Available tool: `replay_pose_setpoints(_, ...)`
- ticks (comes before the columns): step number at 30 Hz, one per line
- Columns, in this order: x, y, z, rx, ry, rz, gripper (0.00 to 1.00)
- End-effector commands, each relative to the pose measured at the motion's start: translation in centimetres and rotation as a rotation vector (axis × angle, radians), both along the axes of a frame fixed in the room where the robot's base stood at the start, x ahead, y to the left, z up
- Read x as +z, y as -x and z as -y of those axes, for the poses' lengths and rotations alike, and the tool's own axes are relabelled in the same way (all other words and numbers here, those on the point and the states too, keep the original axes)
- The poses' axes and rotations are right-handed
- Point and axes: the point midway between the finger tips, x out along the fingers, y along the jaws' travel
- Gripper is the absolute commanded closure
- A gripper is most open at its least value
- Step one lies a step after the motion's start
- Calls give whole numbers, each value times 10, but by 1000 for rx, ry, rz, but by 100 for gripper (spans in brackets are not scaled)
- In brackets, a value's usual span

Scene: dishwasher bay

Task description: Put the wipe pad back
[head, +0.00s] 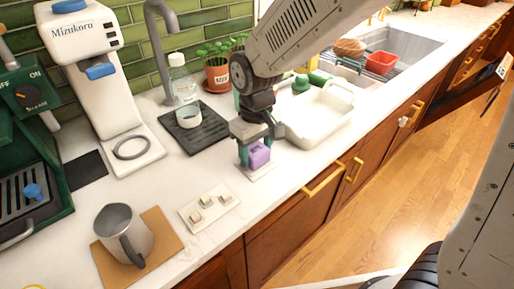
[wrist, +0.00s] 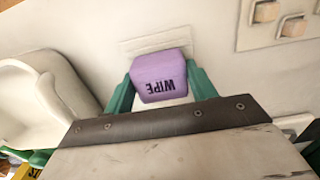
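The wipe pad (head: 259,155) is a small purple block on the counter side of the sink, and it faces the wrist view (wrist: 160,76) with the word WIPE upside down. My gripper (head: 256,153) points down with its green fingers on both sides of the pad. In the wrist view the fingertips (wrist: 159,72) touch the pad's two sides, so my gripper is shut on it. A thin white plate (head: 265,173) lies on the counter under the pad. I cannot tell whether the pad touches the plate.
A white basin (head: 318,122) stands close on the right. A grey mug (head: 123,235) sits on a brown board at front left.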

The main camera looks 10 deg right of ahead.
Motion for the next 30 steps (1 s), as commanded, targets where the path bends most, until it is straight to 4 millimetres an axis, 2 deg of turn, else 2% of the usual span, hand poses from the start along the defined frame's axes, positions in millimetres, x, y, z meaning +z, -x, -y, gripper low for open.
replay_pose_setpoints(1,0,0,0,0,0,0,30)
replay_pose_setpoints(2,0,0,0,0,0,0,24)
replay_pose_setpoints(12,5,0,-1,1,-1,2,24)
replay_pose_setpoints(24,66,-5,-4,1,-1,3,24)
replay_pose_setpoints(30,78,-5,-4,1,0,0,24)
